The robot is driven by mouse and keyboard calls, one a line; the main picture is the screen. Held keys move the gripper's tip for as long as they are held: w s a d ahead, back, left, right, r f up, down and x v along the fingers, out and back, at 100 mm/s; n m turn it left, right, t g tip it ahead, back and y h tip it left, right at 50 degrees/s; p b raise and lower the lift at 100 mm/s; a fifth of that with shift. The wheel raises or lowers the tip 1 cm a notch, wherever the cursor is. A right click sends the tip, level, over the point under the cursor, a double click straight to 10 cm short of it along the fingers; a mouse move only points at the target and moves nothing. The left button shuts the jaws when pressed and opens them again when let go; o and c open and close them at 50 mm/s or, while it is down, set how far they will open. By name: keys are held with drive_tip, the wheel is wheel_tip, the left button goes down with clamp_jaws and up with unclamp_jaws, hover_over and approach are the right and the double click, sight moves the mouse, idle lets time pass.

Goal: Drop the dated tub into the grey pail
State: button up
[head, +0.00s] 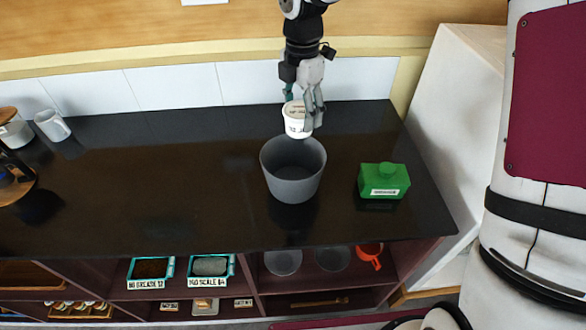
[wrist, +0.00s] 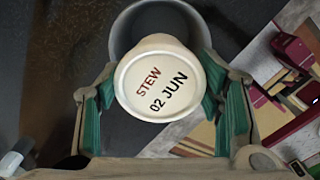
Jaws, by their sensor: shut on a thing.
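The dated tub (head: 296,120) is white, and its lid reads "STEW 02 JUN" in the wrist view (wrist: 158,87). My gripper (head: 304,104) is shut on the tub, with a green-padded finger on each side of it in the wrist view (wrist: 160,105). The grey pail (head: 293,187) stands upright on the dark counter, its mouth open upward. In the wrist view the pail's rim (wrist: 122,32) shows behind the tub, and the tub hides much of the mouth. The tub is held above the pail, toward its far side in the head view.
A green container (head: 384,181) stands on the counter right of the pail. The dark counter (head: 150,190) is clear left of the pail. Shelves below hold labelled trays (head: 211,269) and a red mug (head: 370,255).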

drive_tip(key=shift+f+b, duration=0.6)
drive_tip(key=shift+f, duration=1.75)
drive_tip(key=o, duration=1.4)
wheel_tip(320, 180, up, 11)
drive_tip(key=shift+r, duration=0.5)
